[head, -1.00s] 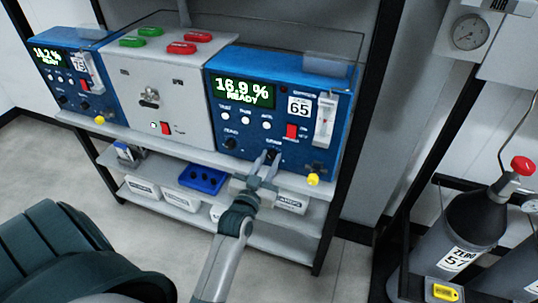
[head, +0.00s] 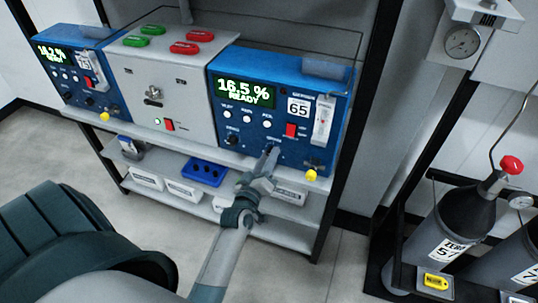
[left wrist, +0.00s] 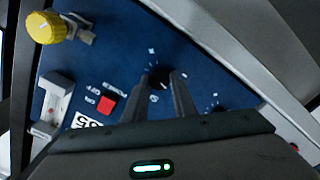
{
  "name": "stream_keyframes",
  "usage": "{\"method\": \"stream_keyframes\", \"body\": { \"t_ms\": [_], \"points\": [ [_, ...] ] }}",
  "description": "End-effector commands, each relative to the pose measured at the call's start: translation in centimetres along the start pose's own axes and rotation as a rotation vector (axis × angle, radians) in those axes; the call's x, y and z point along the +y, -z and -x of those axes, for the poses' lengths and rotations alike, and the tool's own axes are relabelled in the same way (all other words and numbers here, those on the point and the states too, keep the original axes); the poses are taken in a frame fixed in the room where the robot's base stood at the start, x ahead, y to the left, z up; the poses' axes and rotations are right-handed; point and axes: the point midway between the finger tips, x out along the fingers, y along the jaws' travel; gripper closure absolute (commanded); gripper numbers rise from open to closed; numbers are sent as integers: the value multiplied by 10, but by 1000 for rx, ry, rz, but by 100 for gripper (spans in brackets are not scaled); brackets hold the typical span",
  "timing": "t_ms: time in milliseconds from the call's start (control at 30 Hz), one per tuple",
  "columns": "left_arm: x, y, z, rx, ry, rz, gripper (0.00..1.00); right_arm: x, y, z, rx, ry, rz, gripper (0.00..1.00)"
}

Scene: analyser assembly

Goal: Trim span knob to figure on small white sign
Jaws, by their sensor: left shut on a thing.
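The right blue analyser (head: 285,75) has a green display (head: 245,92) reading "16.5 %" and "READY". A small white sign (head: 299,107) on its front reads 65. Its span knob (left wrist: 158,77) is black and sits at the lower middle of the panel. My left gripper (head: 270,155) is shut on this knob, its fingers on either side and hiding much of it in the head view. The left wrist view also shows the two fingers (left wrist: 160,88) at the knob. My right gripper is not in view.
Beside the span knob are another black knob (head: 232,139), a red power switch (head: 291,130) and a yellow knob (head: 311,176). A second blue analyser (head: 65,75) stands at the left. A grey panel (head: 158,90) stands between them. Bins (head: 184,193) sit on the shelf below.

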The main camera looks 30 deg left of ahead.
Motion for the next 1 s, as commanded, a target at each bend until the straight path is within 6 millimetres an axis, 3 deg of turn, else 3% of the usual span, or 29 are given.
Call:
{"method": "stream_keyframes", "body": {
  "t_ms": [533, 567, 633, 1000],
  "points": [
    [0, 1, 0, 2, -1, 36, 98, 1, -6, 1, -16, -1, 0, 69],
    [0, 1, 0, 2, -1, 36, 71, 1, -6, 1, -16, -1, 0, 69],
    [0, 1, 0, 2, -1, 35, 57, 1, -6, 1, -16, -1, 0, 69],
    [0, 0, 2, 0, 0, 35, 57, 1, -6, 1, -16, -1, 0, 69]
  ]
}}
